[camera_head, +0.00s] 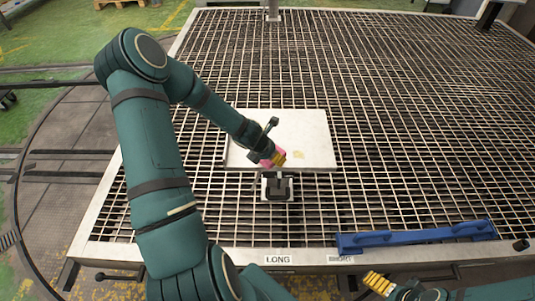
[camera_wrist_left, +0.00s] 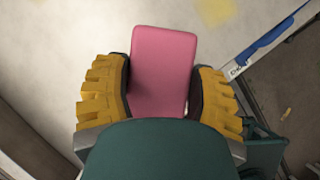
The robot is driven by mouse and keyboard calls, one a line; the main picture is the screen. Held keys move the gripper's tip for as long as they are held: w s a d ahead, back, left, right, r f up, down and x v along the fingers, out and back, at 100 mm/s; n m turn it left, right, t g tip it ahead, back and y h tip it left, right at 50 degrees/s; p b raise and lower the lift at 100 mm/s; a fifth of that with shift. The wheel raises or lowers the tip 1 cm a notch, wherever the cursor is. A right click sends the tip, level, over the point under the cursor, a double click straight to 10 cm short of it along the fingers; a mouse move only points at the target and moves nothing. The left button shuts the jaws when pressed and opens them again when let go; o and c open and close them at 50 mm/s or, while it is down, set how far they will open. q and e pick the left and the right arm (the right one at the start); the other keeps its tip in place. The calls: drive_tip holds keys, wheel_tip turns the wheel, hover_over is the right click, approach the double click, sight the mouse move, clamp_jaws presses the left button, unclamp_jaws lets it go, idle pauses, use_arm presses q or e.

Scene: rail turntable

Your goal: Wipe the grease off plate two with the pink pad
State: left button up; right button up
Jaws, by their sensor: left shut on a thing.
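A pale rectangular plate (camera_head: 308,125) lies on the grating near the middle of the head view; no number is readable on it. A yellowish grease smear (camera_head: 299,154) is on its lower right part; a yellowish patch (camera_wrist_left: 215,10) also shows in the wrist view. My left gripper (camera_head: 279,158) is shut on the pink pad (camera_wrist_left: 163,65), over the plate's lower edge and just left of the smear. I cannot tell whether the pad touches the plate. My right gripper (camera_head: 378,283) is at the bottom, right of centre, with yellow fingers; its opening is unclear.
A small black fixture (camera_head: 278,188) stands just in front of the plate. A long blue bar (camera_head: 415,236) lies along the front edge of the grated table (camera_head: 420,120). A "LONG" label (camera_head: 278,260) is on the front rim. The grating right of the plate is clear.

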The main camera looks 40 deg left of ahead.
sight(276, 130)
use_arm(q)
drive_tip(key=shift+w+d, duration=0.25)
drive_tip(key=shift+w, duration=0.05)
drive_tip(key=shift+w+a+p, duration=0.8)
drive_tip(key=shift+w+p, duration=0.05)
drive_tip(key=shift+w, duration=0.1)
drive_tip(key=shift+w+a, duration=0.3)
drive_tip(key=shift+a, duration=0.05)
drive_tip(key=w+p, duration=0.1)
drive_tip(key=a+p, duration=0.1)
drive_tip(key=shift+w+a+p, duration=0.2)
drive_tip(key=shift+w+p, duration=0.1)
drive_tip(key=shift+w, duration=0.1)
drive_tip(key=shift+w+a+f+p, duration=0.1)
drive_tip(key=shift+w+a+p, duration=0.2)
drive_tip(key=shift+w+a, duration=0.05)
drive_tip(key=shift+w+a+p, duration=0.45)
drive_tip(key=shift+w+p, duration=0.15)
drive_tip(key=shift+p, duration=0.35)
drive_tip(key=shift+w+a+p, duration=1.25)
drive_tip(key=shift+w+p, duration=0.25)
drive_tip(key=shift+p, duration=0.3)
drive_tip(key=shift+w+a+f+p, duration=0.1)
drive_tip(key=shift+w+a+p, duration=0.25)
drive_tip(key=shift+w+a, duration=0.1)
